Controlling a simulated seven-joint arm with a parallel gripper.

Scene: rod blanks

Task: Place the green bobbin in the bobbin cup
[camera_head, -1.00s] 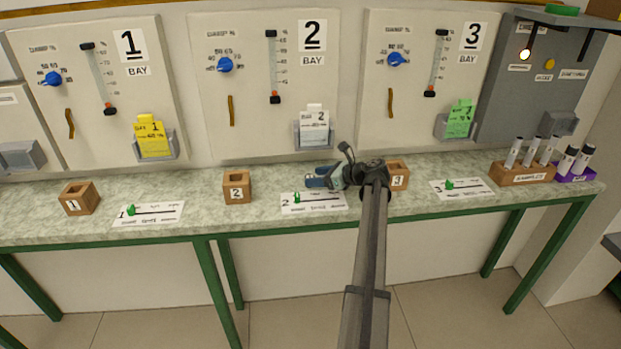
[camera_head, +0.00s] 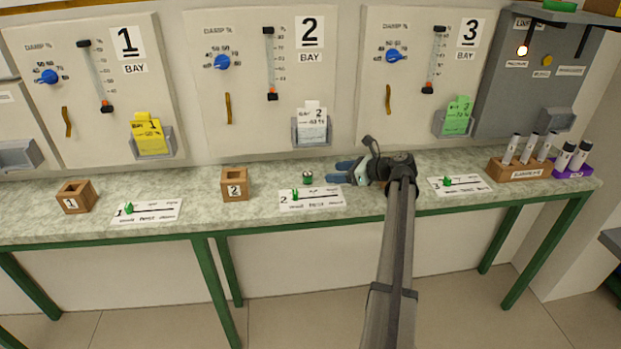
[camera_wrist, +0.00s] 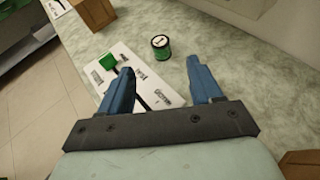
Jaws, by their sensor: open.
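The green bobbin (camera_head: 307,178) stands upright on the bench behind the bay 2 card, left of my gripper. In the wrist view it is a small dark green cylinder (camera_wrist: 160,50) with a pale top, ahead of and between the fingertips, apart from them. My gripper (camera_head: 343,172) is open and empty, its blue fingers pointing left; they also show in the wrist view (camera_wrist: 160,70). No container is legibly marked as the bobbin cup. Open wooden boxes numbered 1 (camera_head: 76,198) and 2 (camera_head: 235,185) stand on the bench; box 3 is mostly hidden by my arm.
White cards with green sliders lie along the bench, including the bay 2 card (camera_head: 313,199) and bay 3 card (camera_head: 460,186). A wooden rack (camera_head: 518,172) and a purple rack (camera_head: 574,172) hold tubes at right. Bay panels rise behind. Clear bench lies between box 2 and the bobbin.

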